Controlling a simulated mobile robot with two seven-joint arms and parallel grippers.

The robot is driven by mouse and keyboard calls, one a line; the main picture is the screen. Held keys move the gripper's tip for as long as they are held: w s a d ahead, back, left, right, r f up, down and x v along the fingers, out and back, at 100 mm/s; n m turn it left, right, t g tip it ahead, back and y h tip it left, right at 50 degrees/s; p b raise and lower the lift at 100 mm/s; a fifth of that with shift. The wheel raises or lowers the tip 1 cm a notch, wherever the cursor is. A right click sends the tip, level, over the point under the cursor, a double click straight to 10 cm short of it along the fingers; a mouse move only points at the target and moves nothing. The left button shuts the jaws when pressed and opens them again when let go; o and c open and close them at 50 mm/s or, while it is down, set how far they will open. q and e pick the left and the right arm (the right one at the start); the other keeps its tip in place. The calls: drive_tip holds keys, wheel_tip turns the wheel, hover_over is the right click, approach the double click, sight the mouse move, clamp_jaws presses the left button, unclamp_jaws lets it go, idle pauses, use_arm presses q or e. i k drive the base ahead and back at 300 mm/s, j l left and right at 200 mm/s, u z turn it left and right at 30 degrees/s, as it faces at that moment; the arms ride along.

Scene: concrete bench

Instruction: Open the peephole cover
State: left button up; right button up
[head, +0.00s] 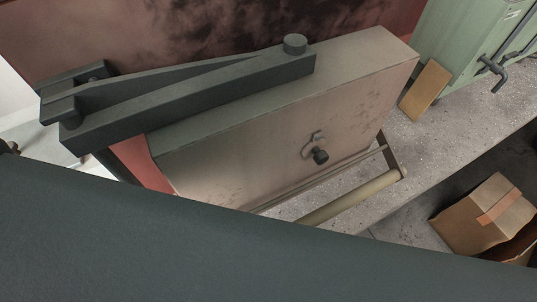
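The door (260,130) is a worn, pinkish-beige slab seen from above at a steep angle. On its face is a small fitting that looks like the peephole cover: a pale curved plate (310,142) with a dark round knob (320,156) beside it. I cannot tell from this angle whether the cover is open or closed. Neither of my grippers is in view, and nothing touches the fitting.
A dark closer arm (190,100) runs along the door's top edge. A tan push bar (350,197) sticks out low on the face. A large dark surface fills the foreground. A green cabinet (460,45), a cardboard piece (426,90) and a cardboard box (484,215) stand right.

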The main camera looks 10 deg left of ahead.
sight(314, 147)
drive_tip(key=k+l, duration=0.55)
drive_tip(key=l, duration=0.2)
drive_tip(key=k+l, duration=0.6)
drive_tip(key=l, duration=0.1)
